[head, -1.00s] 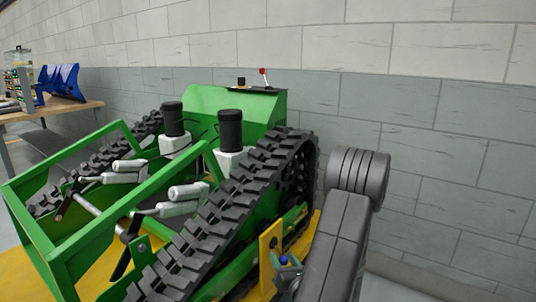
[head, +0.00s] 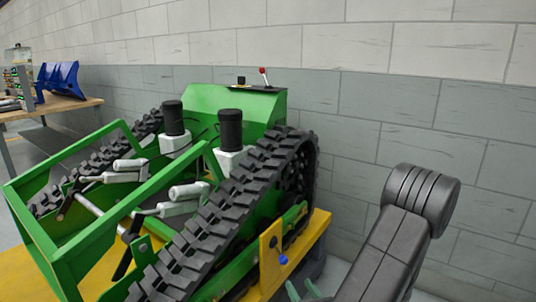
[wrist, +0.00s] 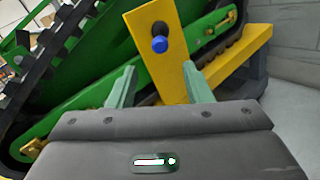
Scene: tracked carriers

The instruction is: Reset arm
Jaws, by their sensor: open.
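My gripper (wrist: 160,92) is open in the wrist view, its two pale green fingers apart with nothing between them that I can see gripped. Beyond the fingers is a yellow upright plate (wrist: 156,72) with a blue-tipped knob (wrist: 160,44) on it. In the head view my grey arm (head: 395,245) rises at the lower right, and only part of my gripper (head: 305,291) shows at the bottom edge. The green tracked carrier (head: 235,105) with black tracks stands left of my arm. Its yellow plate (head: 270,252) and blue knob (head: 283,260) also show there.
A grey block wall (head: 430,110) stands behind the carrier and my arm. A wooden table (head: 75,106) with a blue object (head: 60,80) is at the far left. The space right of my arm looks clear up to the wall.

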